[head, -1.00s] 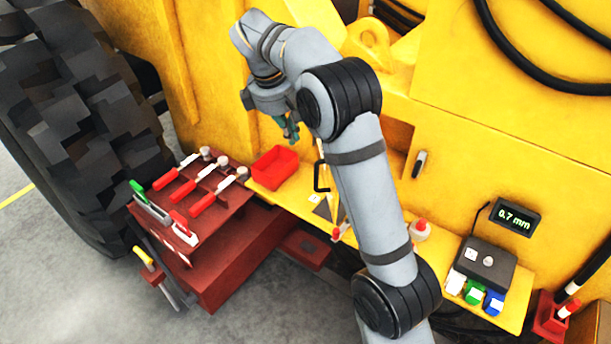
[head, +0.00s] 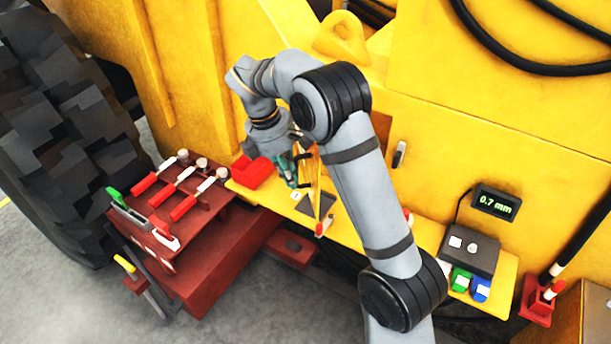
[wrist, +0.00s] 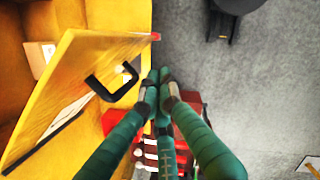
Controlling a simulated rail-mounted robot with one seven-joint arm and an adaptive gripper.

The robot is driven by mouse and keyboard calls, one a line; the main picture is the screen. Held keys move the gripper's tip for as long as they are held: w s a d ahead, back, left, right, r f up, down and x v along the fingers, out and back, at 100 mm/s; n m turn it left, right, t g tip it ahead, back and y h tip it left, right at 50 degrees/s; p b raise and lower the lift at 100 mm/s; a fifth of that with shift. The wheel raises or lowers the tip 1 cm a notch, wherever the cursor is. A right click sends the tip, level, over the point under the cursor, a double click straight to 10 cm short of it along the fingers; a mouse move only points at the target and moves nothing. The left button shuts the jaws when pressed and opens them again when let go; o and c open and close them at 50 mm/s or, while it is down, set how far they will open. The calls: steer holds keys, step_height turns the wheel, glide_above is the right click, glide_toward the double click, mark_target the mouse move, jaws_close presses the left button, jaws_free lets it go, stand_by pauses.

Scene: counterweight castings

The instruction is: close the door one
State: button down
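The door (head: 318,182) is a yellow panel standing open from the yellow machine body, seen nearly edge-on in the head view. In the wrist view the door (wrist: 85,56) fills the left side, with a black bar handle (wrist: 112,82) on its face. My gripper (head: 291,180) has teal fingers and is just left of the door in the head view. In the wrist view my gripper (wrist: 160,82) has its fingertips together with nothing visible between them. They lie just right of the handle; I cannot tell if they touch the door.
A yellow ledge (head: 425,232) runs below the door. It carries a red bin (head: 252,172) and a dark box (head: 470,250). A red tool stand (head: 190,225) with several red-handled tools is at left. Grey floor is open at lower left.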

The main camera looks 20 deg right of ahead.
steer(key=d, duration=0.2)
steer(key=d+p, duration=0.1)
steer(key=shift+d+r, duration=0.2)
steer(key=shift+d, duration=0.15)
steer(key=shift+s+d, duration=0.1)
steer(key=shift+d, duration=0.05)
